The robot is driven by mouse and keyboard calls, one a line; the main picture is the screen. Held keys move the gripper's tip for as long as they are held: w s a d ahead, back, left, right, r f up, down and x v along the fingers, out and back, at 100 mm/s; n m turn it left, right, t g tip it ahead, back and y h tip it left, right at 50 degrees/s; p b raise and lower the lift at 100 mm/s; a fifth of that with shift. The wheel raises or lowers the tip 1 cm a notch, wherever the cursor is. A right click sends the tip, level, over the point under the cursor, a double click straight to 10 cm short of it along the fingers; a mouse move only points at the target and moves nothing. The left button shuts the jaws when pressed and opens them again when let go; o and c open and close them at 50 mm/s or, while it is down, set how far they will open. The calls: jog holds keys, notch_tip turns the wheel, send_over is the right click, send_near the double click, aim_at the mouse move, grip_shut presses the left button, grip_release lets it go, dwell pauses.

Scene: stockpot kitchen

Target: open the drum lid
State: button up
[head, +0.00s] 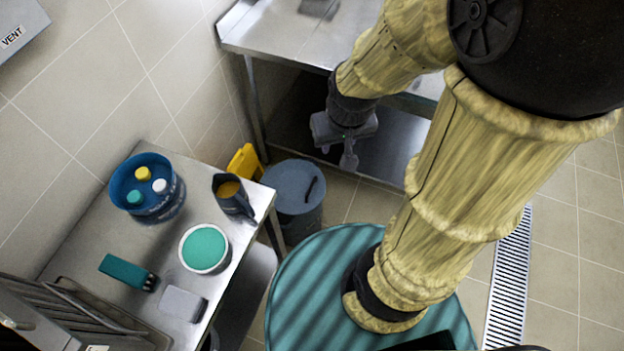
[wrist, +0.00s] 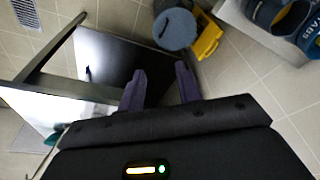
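The drum (head: 306,218) is a blue-grey round bin standing on the floor between the two steel tables. Its flat blue-grey lid (head: 286,185) lies on top and looks shut, with a dark bar handle (head: 311,189) near its right side. In the wrist view the lid (wrist: 174,30) shows near the top, beyond the fingertips. My gripper (head: 338,156) is in the air by the back steel table, right of and apart from the drum. Its two fingers (wrist: 160,84) are spread with nothing between them, so it is open and empty.
A yellow object (head: 243,163) stands close behind the drum. The left steel table (head: 160,245) holds a blue tub (head: 150,205), a dark jug (head: 229,192) and a white tub (head: 202,268). The back steel table (head: 290,40) and its lower shelf (head: 381,152) are near my gripper.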

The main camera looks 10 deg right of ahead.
jog(key=shift+s, duration=0.2)
jog(key=m+g+y+b, duration=0.15)
jog(key=m+b, duration=0.55)
jog(key=b, duration=2)
send_over(312, 185)
jog(key=s+d, duration=0.2)
jog(key=d, duration=0.1)
notch_tip(312, 185, down, 36)
jog(key=f, duration=0.1)
jog(key=shift+s+r, duration=0.1)
jog(key=shift+r, duration=0.15)
jog(key=f+b, duration=0.1)
jog(key=f, duration=0.4)
jog(key=w+a+f+b, duration=0.1)
jog(key=f, duration=0.4)
jog(key=a+f+b, duration=0.1)
jog(key=f+b, duration=0.1)
jog(key=f, duration=0.4)
jog(key=shift+w+a+f, duration=0.1)
jog(key=shift+w+a, duration=0.1)
jog(key=shift+w, duration=0.2)
jog(key=shift+w+a+f, duration=0.1)
jog(key=shift+a+f, duration=0.05)
jog(key=shift+f, duration=0.3)
grip_shut()
